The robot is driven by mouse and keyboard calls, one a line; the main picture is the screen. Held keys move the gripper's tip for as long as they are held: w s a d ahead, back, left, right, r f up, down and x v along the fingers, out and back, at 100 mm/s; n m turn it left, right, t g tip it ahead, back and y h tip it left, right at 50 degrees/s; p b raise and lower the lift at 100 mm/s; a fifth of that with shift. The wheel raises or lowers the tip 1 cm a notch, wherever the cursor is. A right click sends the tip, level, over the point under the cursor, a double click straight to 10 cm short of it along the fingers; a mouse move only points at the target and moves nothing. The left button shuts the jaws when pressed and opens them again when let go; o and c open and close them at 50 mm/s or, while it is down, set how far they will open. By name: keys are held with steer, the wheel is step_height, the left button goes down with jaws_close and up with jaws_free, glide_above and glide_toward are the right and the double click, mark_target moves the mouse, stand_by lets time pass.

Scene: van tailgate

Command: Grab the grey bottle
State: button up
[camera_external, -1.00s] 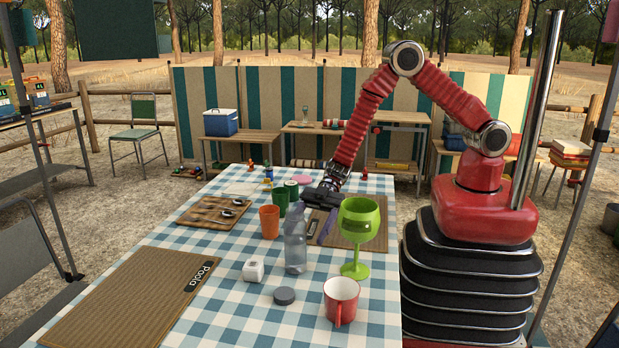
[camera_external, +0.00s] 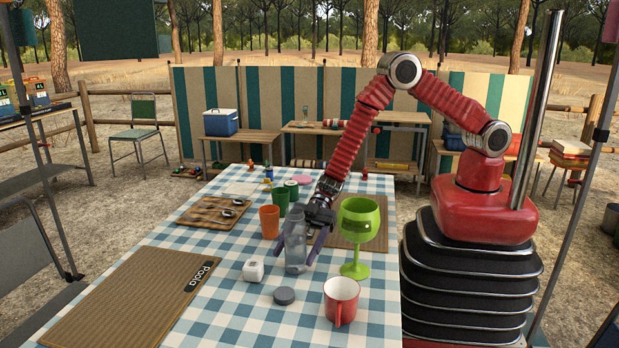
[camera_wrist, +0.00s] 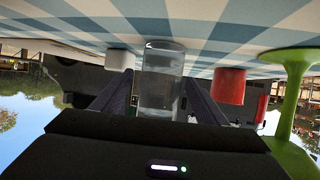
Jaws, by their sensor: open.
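The grey bottle (camera_external: 295,245) is translucent and stands upright on the checked tablecloth, near the middle of the table. In the wrist view, which is upside down, the bottle (camera_wrist: 160,85) lies between the two dark fingers (camera_wrist: 158,98), with gaps visible on both sides. Whether a finger touches it cannot be told. The gripper's body hides part of the bottle in the wrist view.
A green goblet (camera_external: 359,222) stands close on the right. A red mug (camera_external: 341,299), a dark round lid (camera_external: 284,296) and a white cube-like item (camera_external: 253,270) lie nearer the camera. An orange cup (camera_external: 269,221) and green cups (camera_external: 280,200) stand behind left. The front left placemat (camera_external: 125,300) is bare.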

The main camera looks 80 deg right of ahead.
mark_target(299, 212)
steer(key=shift+w+a+f, duration=0.1)
steer(key=shift+a+f, duration=0.05)
steer(key=shift+a, duration=0.2)
steer(key=shift+c, duration=0.4)
steer(key=c, duration=1.3)
steer(key=shift+r, duration=0.25)
steer(key=shift+r, duration=4.75)
